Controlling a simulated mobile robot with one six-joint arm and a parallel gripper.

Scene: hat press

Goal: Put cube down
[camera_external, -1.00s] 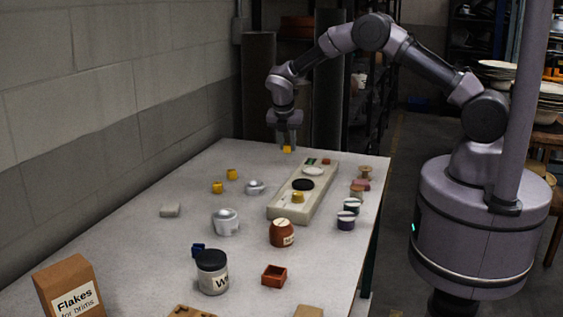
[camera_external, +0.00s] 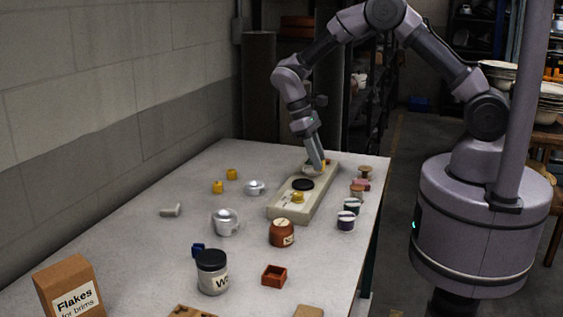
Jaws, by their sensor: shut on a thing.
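My gripper (camera_external: 318,168) is over the far end of the long pale board (camera_external: 285,211), tilted down to the right. A small yellow cube (camera_external: 324,164) shows at its fingertips, and the gripper is shut on it. The cube is at or just above the white disc (camera_external: 311,171) on the board. The gripper partly hides the disc, and I cannot tell whether the cube touches it. A black disc (camera_external: 303,184) and another small yellow piece (camera_external: 298,197) are on the board nearer the camera.
Thread spools (camera_external: 346,222) line the board's right side. Two yellow pieces (camera_external: 218,187), a metal pot (camera_external: 226,222) and a small metal item (camera_external: 255,187) stand to the left. A brown jar (camera_external: 282,233) is in front.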

